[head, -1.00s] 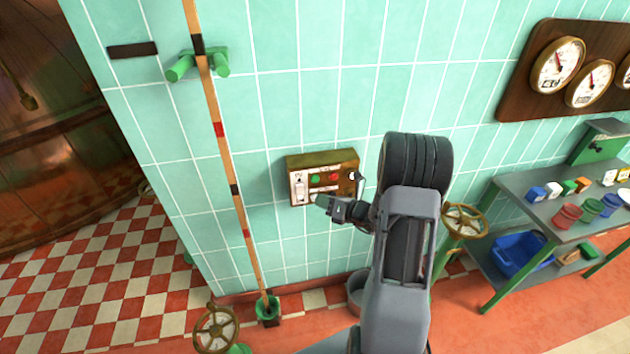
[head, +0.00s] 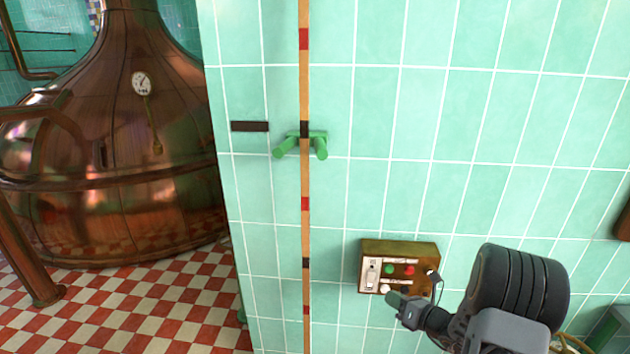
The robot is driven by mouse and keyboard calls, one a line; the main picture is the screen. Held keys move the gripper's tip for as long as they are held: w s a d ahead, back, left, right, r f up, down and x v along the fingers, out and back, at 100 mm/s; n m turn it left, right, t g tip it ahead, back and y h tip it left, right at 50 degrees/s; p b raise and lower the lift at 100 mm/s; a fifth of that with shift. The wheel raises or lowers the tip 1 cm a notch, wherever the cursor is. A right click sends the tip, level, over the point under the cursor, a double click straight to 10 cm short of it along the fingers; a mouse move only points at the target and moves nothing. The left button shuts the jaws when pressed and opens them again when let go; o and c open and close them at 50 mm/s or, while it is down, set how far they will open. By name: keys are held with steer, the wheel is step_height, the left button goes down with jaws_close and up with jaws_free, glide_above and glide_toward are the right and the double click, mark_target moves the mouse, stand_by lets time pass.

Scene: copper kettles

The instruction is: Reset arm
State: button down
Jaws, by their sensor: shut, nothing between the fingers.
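My gripper (head: 397,301) is shut and empty at the lower right of the head view, at the end of my dark arm. It appears in front of the lower edge of a brass-coloured control box (head: 400,248) on the tiled wall. The box's pale panel carries a white switch, a green button (head: 389,269), a red button (head: 409,270) and a pale round button (head: 385,288). The gripper tip shows close beside the pale button; I cannot tell whether it touches. My arm hides the box's lower right corner.
A striped measuring stick (head: 305,230) stands upright at a green wall bracket (head: 319,146). A large copper kettle (head: 110,150) with a gauge (head: 141,84) stands at left, past the wall's edge. The red-and-white checkered floor (head: 150,310) there is clear.

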steer(key=s+a+n+g+h, duration=0.1)
steer(key=s+a+n+g, duration=0.3)
steer(key=s+n+g, duration=0.45)
steer(key=s+a+n+g, duration=0.4)
steer(key=s+n, duration=0.1)
steer(key=n, duration=0.7)
steer(key=s+a+r+n+t+h, duration=0.1)
steer(key=s+r+n+h, duration=0.2)
steer(key=r+n, duration=0.3)
steer(key=s+a+r+n+t+h, duration=0.1)
steer(key=s+r+n+t+h, duration=0.1)
steer(key=r+n+h, duration=0.3)
step_height(320, 180, up, 2)
steer(key=s+n, duration=0.1)
steer(key=n, duration=0.3)
steer(key=shift+a+r, duration=0.2)
steer(key=shift+a, duration=0.1)
